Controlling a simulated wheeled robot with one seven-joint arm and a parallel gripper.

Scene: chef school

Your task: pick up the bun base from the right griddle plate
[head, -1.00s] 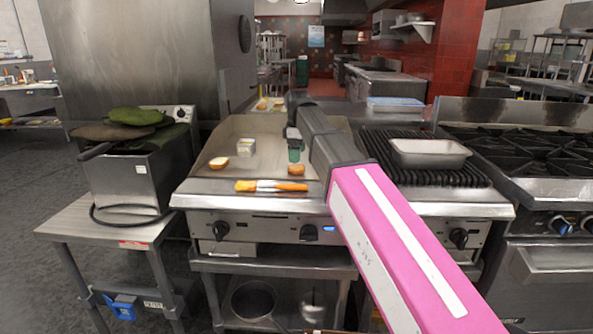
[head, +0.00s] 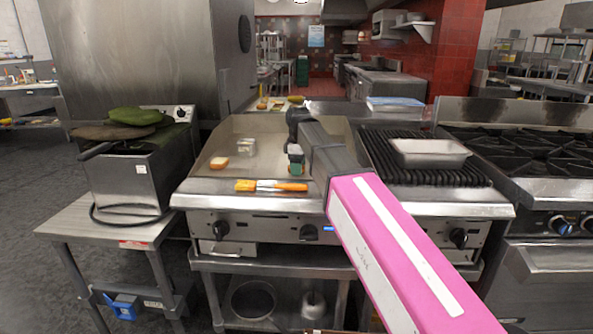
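My gripper (head: 296,168) is low over the right part of the flat griddle (head: 262,128), at the spot where a small bun piece lay. That bun piece is now hidden behind the gripper, so I cannot tell whether the fingers are around it or whether they are open or shut. Another bun piece (head: 219,163), orange-brown and pale, lies on the left part of the griddle, well apart from the gripper.
A clear block-like container (head: 246,147) stands on the griddle left of my gripper. A brush (head: 271,186) with an orange handle lies along the front ledge. A ribbed grill (head: 405,174) with a metal pan (head: 429,153) is to the right. A fryer (head: 140,175) stands left.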

